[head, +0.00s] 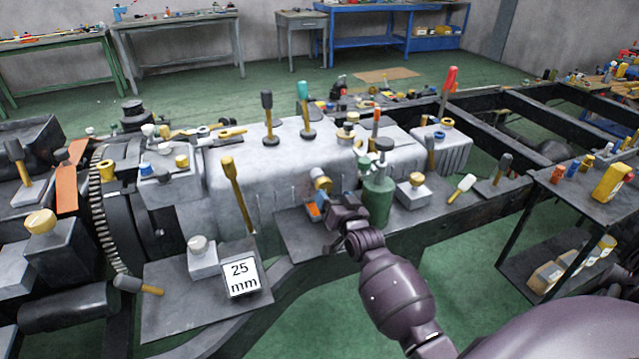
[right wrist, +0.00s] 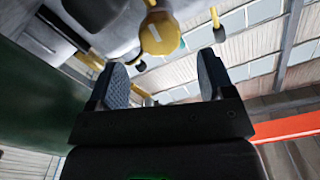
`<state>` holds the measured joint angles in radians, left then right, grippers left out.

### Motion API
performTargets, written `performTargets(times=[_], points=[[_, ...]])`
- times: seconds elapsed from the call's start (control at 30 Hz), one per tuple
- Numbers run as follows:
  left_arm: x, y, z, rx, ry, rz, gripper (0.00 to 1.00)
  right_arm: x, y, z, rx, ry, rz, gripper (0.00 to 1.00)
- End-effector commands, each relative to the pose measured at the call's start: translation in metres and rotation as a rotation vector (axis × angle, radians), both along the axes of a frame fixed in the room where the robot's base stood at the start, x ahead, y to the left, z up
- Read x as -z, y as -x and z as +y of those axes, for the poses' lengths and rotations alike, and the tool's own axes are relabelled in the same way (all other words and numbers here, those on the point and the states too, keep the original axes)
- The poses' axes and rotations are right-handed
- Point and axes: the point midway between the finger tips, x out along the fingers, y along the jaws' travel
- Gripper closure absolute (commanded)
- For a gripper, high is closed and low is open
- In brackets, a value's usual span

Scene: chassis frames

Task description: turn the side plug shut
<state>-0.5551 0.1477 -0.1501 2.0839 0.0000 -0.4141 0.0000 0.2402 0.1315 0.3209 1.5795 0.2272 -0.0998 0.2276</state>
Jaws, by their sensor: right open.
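The side plug (head: 321,181) is a yellow, round-headed part on the near side of the grey housing (head: 270,170). In the right wrist view the yellow plug (right wrist: 160,36) shows a pale mark on its face and sits beyond the fingertips, a little left of the middle of the gap. My right gripper (right wrist: 163,78) is open, with both pads apart and nothing between them. In the head view my right gripper (head: 322,208) is just below the plug and partly hides the housing behind it. My left gripper is not in view.
A green bottle (head: 377,200) stands close right of my right gripper. A yellow-handled tool (head: 231,183) stands upright to the left. A "25 mm" card (head: 241,277) rests on the front left plate. Dark frame rails extend to the right.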

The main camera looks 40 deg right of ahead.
Motion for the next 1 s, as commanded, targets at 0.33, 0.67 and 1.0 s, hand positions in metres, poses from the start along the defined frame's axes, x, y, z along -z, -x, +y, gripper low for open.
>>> performTargets(times=[0.33, 0.67, 1.0], points=[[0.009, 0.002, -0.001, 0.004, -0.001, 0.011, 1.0, 0.003, -0.052, -0.012, 0.0, 0.0, 0.003, 0.25], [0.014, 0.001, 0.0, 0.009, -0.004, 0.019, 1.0, 0.001, -0.076, -0.018, -0.001, 0.0, 0.002, 0.25], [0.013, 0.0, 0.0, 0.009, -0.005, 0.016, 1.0, 0.001, -0.077, -0.018, 0.0, 0.001, 0.001, 0.31]])
